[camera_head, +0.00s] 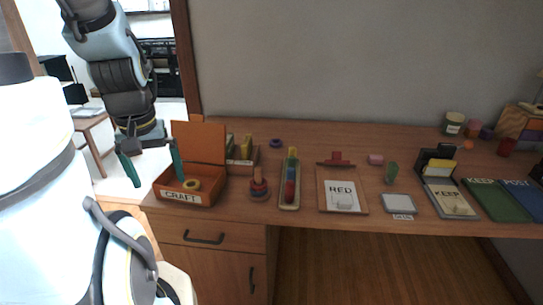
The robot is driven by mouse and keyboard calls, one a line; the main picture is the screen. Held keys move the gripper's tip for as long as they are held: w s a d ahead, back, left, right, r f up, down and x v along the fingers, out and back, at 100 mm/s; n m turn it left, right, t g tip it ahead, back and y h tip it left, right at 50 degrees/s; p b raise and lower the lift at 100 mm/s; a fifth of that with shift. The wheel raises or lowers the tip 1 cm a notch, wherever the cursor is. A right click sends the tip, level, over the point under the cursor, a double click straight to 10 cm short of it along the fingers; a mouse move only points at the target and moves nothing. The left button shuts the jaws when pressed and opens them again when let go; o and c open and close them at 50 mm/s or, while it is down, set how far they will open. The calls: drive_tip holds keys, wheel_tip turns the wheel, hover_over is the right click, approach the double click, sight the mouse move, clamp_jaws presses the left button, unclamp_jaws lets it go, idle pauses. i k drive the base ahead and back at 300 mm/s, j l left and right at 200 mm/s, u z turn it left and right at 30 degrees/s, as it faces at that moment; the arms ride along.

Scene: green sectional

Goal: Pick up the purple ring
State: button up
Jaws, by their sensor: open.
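A small purple-blue ring (276,143) lies flat near the back of the wooden desk, close to the wall. It is just right of and behind a small box with upright items. My gripper (155,179) hangs at the left, with its two green fingers spread apart and nothing between them. In the picture it is beside the left end of the desk, well left of the ring. One finger overlaps the orange CRAFT box in the picture; I cannot tell whether they touch.
The open-lidded CRAFT box (172,196) holds a yellow ring (191,184). A ring stacker (259,187) and a tray of coloured pieces (290,203) stand in front of the purple ring. A clipboard (342,205) lies farther right. The desk (318,138) is fairly clear right of the ring.

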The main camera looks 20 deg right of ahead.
sight(274, 144)
drive_tip(key=l+u, duration=0.25)
drive_tip(key=u, duration=0.2)
drive_tip(key=l+u, duration=0.25)
drive_tip(key=u, duration=0.15)
drive_tip(key=k+l+u, duration=0.1)
drive_tip(key=l, duration=0.3)
drive_tip(key=k+l, duration=0.25)
drive_tip(key=k+l+u, duration=0.15)
drive_tip(key=l, duration=0.35)
drive_tip(key=k+l+u, duration=0.1)
drive_tip(key=k+l, duration=0.15)
drive_tip(key=l, duration=0.1)
